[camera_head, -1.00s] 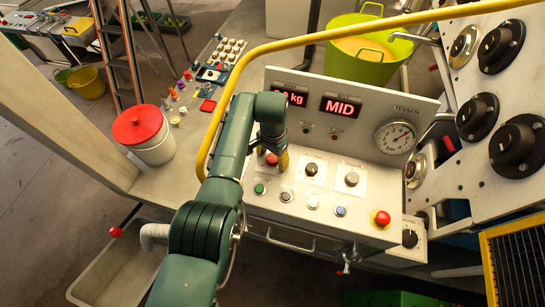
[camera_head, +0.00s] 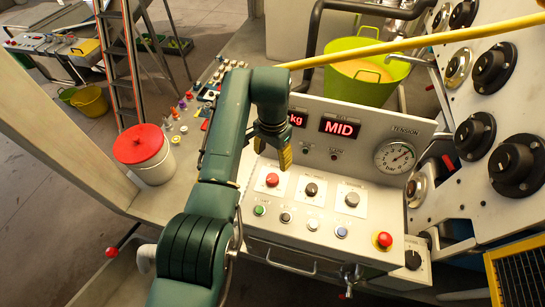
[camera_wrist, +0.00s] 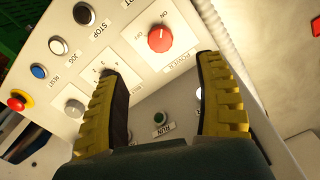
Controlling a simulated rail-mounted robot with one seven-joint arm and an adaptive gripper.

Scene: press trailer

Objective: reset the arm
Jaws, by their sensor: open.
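My gripper (camera_head: 285,158) hangs above the back left of the control panel (camera_head: 330,225), apart from it. In the wrist view its two yellow fingers (camera_wrist: 164,65) are spread with nothing between them. The red power knob (camera_head: 272,180) is in plain view just below and left of the fingertips.
A yellow bar (camera_head: 400,45) crosses above the panel. A lime bucket (camera_head: 365,75) stands behind the panel. A white tub with a red lid (camera_head: 138,143) stands left of my arm. A red mushroom button (camera_head: 383,240) is at the panel's right. Dark knobs (camera_head: 493,72) line the right wall.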

